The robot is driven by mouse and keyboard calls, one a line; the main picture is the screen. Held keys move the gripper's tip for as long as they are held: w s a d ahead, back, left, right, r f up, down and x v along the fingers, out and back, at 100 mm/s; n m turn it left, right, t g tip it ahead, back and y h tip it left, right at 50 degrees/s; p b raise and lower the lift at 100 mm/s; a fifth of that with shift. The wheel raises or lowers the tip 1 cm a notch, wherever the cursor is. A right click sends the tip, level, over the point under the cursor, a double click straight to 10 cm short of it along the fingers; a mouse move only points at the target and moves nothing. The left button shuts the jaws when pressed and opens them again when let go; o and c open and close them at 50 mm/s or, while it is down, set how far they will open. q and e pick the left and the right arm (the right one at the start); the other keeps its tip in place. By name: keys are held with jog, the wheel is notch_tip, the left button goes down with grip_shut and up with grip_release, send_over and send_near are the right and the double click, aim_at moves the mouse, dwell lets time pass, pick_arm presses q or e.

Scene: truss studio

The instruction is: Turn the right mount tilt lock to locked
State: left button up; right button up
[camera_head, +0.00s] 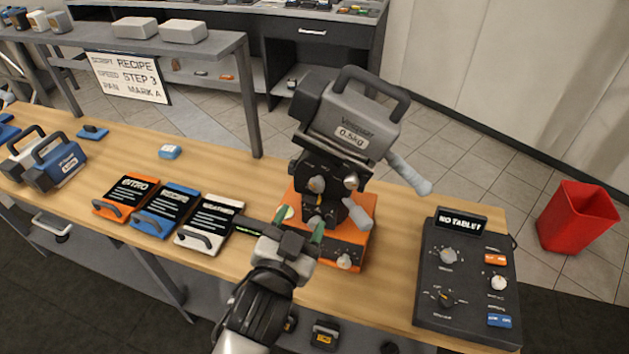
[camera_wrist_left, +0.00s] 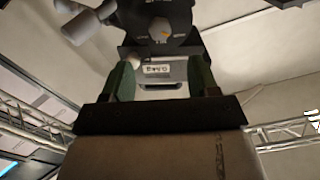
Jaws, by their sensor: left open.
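A mount with an orange base (camera_head: 340,240) and a black head (camera_head: 345,175) stands on the wooden table. It carries a grey camera (camera_head: 352,125) labelled 0.5kg. Grey knobs show on the mount, one on the near face of its head (camera_head: 317,184). Which knob is the tilt lock is hard to tell. My left gripper (camera_head: 301,222) is open and empty, with green fingertips just in front of the mount. It also shows in the left wrist view (camera_wrist_left: 160,80). My right gripper is out of view.
A black control panel (camera_head: 466,275) with knobs sits to the right. Three cards, orange (camera_head: 126,197), blue (camera_head: 166,210) and white (camera_head: 208,224), lie left of the gripper. Handled blocks (camera_head: 55,165) stand far left. A red bin (camera_head: 577,220) is on the floor.

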aim_at(316, 187)
pick_arm(q)
jog(key=p+x, duration=0.1)
jog(key=x, duration=0.7)
jog(key=shift+w+p, duration=0.3)
jog(key=c, duration=0.9)
